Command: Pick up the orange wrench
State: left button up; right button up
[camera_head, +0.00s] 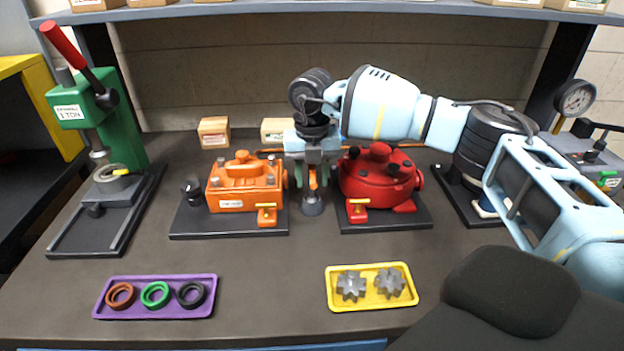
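My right gripper (312,182) points down between the orange motor and the red motor. Its two fingers stand apart, one on each side of a narrow upright orange piece (313,184). This piece may be part of the orange wrench; the gripper hides most of it. A grey round foot (312,205) stands just below. A thin orange bar (269,151) also shows behind the gripper, and I cannot tell whether it belongs to the wrench. My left gripper is not in view.
The orange motor (245,183) and the red motor (379,177) closely flank the gripper. A green press (124,125) stands at left. A purple tray (207,281) with rings and a yellow tray (411,291) with gears lie in front. The bench (268,285) between the trays is clear.

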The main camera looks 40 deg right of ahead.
aim_at(311, 167)
grip_shut()
jog(key=shift+r, duration=0.15)
jog(key=shift+r, duration=0.5)
notch_tip(311, 167, up, 2)
jog(key=shift+r, duration=0.15)
jog(key=s+a+r, duration=0.1)
jog(key=s+a, duration=0.7)
jog(key=s, duration=0.5)
jog(key=shift+s+a+r, duration=0.15)
jog(key=shift+s+r, duration=0.05)
jog(key=shift+s, duration=0.15)
jog(key=c, duration=0.5)
grip_release()
grip_shut()
